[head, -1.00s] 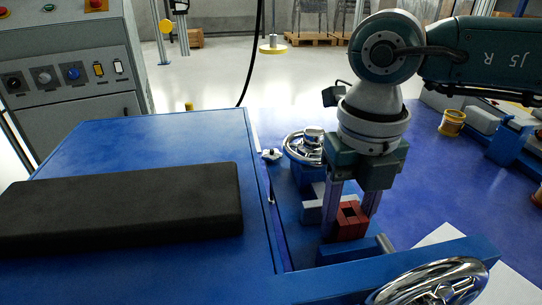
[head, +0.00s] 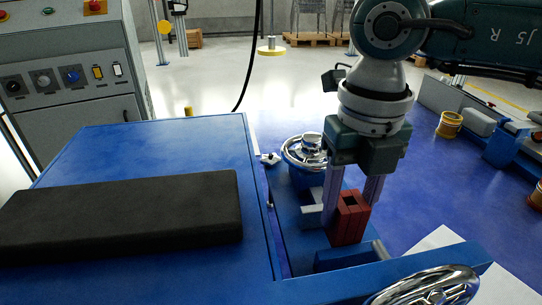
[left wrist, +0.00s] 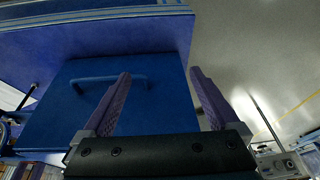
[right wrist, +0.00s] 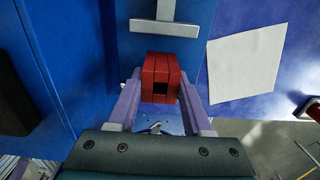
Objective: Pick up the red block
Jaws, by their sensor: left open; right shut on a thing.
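The block looks raised above the blue fixture, though the exact gap is hard to tell. In the right wrist view the red block (right wrist: 161,78) sits between the fingertips of my right gripper (right wrist: 160,88). My left gripper (left wrist: 158,78) is open and empty in the left wrist view, facing a blue panel with a handle. It is not in the head view.
A black pad (head: 125,215) lies on the blue table (head: 165,150) at left. A chrome handwheel (head: 305,152) stands behind the block and another (head: 428,286) at the front. A grey T-shaped bar (right wrist: 165,20) and white sheet (right wrist: 247,62) lie near the block.

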